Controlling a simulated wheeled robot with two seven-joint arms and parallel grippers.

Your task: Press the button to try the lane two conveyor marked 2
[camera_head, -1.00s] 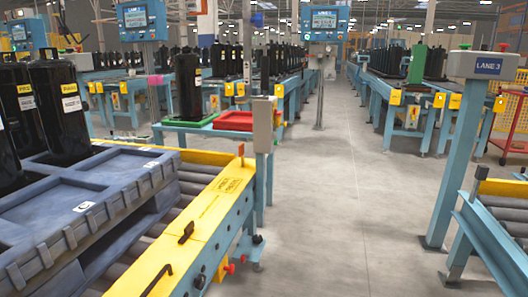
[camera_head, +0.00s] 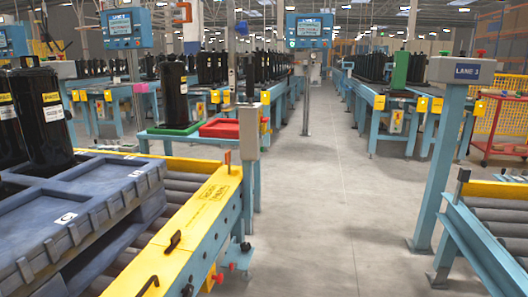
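No button with a readable mark 2 shows in the head view. A near roller conveyor (camera_head: 180,195) on the left has a yellow side rail (camera_head: 185,228); small red knobs (camera_head: 232,267) stick out low at its side. A blue panel with a screen (camera_head: 123,24) stands at the upper left, and another blue panel (camera_head: 309,30) stands on a pole at the upper middle. Their lettering is too small to read surely. A grey box (camera_head: 468,71) on a blue post at the right is labelled LANE 3. Neither gripper is in view.
A blue-grey pallet (camera_head: 75,220) with black compressors (camera_head: 45,115) lies on the near conveyor. Green (camera_head: 176,130) and red trays (camera_head: 218,128) stand beyond it. Another conveyor (camera_head: 490,225) is at the right edge. The grey floor aisle (camera_head: 320,215) between is clear.

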